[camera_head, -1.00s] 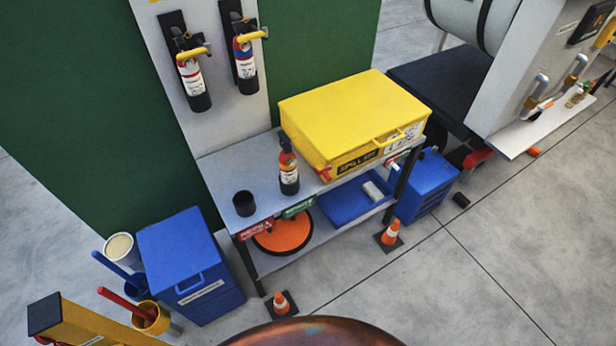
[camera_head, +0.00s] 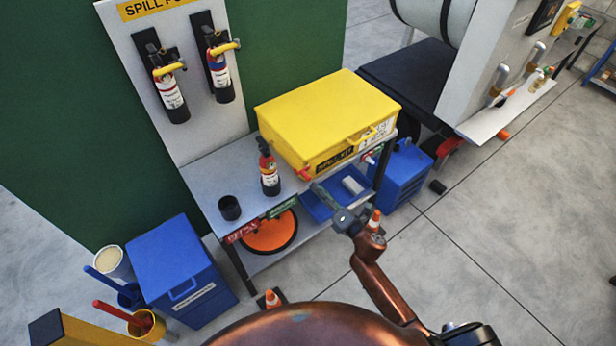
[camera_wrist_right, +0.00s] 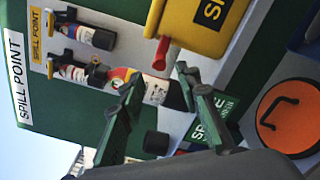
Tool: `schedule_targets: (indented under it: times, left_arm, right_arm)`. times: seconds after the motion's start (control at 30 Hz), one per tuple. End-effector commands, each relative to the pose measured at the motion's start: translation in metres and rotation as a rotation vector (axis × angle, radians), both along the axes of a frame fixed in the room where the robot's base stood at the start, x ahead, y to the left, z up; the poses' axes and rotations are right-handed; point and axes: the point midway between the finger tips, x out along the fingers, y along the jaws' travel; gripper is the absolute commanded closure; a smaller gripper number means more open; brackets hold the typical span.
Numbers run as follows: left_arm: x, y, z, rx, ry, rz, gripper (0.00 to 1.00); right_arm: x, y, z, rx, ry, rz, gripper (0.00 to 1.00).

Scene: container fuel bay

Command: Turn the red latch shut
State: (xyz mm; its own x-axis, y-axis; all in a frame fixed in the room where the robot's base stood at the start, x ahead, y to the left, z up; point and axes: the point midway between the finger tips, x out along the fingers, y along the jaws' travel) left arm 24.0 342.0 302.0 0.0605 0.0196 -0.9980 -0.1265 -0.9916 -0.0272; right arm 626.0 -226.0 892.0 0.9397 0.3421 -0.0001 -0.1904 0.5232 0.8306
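The yellow spill kit box (camera_head: 325,120) sits on the grey shelf. A red latch (camera_head: 304,174) sticks out at the left end of its front face; it also shows in the right wrist view (camera_wrist_right: 161,53), hanging down from the box's edge. My left gripper is out of view.
A fire extinguisher (camera_head: 268,170) stands left of the box, near the latch, with a black cup (camera_head: 229,207) beside it. A blue tray (camera_head: 318,206) is on the lower shelf. An orange cone (camera_head: 374,220) stands in front. Open floor lies to the right.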

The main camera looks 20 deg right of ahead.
Motion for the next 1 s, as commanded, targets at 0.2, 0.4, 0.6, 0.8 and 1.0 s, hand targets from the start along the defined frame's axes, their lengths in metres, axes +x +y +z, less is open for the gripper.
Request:
schedule_targets:
  times: [0.2,0.4,0.6,0.8,1.0]
  left_arm:
    - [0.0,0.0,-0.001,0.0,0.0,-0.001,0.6]
    - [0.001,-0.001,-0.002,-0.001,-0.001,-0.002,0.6]
    - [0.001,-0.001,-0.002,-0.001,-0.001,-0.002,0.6]
    - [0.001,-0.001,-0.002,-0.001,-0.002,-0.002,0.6]
    - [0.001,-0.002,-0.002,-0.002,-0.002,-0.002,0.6]
  right_arm:
    - [0.029,0.011,0.002,0.0,-0.005,0.001,0.69]
    - [0.057,0.021,0.001,0.0,-0.002,-0.001,0.69]
    - [0.069,0.025,0.0,0.001,0.0,-0.001,0.69]
    - [0.07,0.026,0.0,0.001,0.0,-0.001,0.69]
    - [0.07,0.025,0.0,0.001,0.0,-0.001,0.78]
